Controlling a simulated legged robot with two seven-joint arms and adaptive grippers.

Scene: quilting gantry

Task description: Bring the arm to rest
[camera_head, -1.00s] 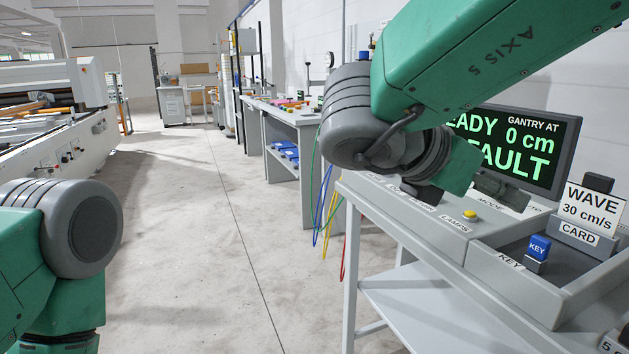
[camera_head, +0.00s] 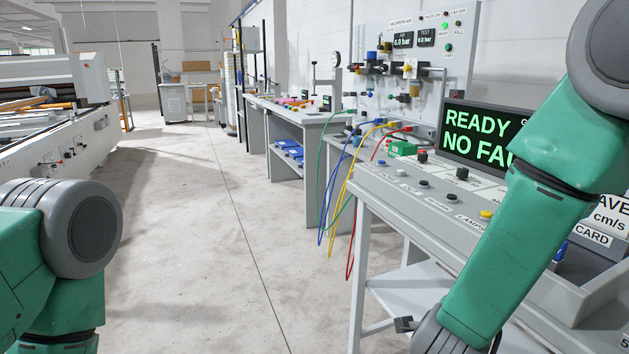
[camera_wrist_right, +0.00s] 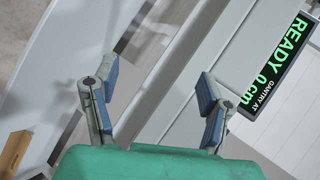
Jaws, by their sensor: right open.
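My right arm (camera_head: 530,230) is folded down across the right side of the head view, in front of the control console (camera_head: 400,195). The right gripper is mostly cut off at the lower edge of the head view; a dark finger part shows there. In the right wrist view the right gripper (camera_wrist_right: 158,88) is open, with two blue-padded fingers wide apart and nothing between them. My left arm (camera_head: 60,260) stands at the left edge; its gripper is out of view.
The console screen (camera_head: 480,135) shows green "READY" and "NO FAU", partly covered by my right arm. A yellow button (camera_head: 486,214) sits on the panel. Coloured cables (camera_head: 335,200) hang at the console's left end. The floor (camera_head: 200,260) between the arms is clear.

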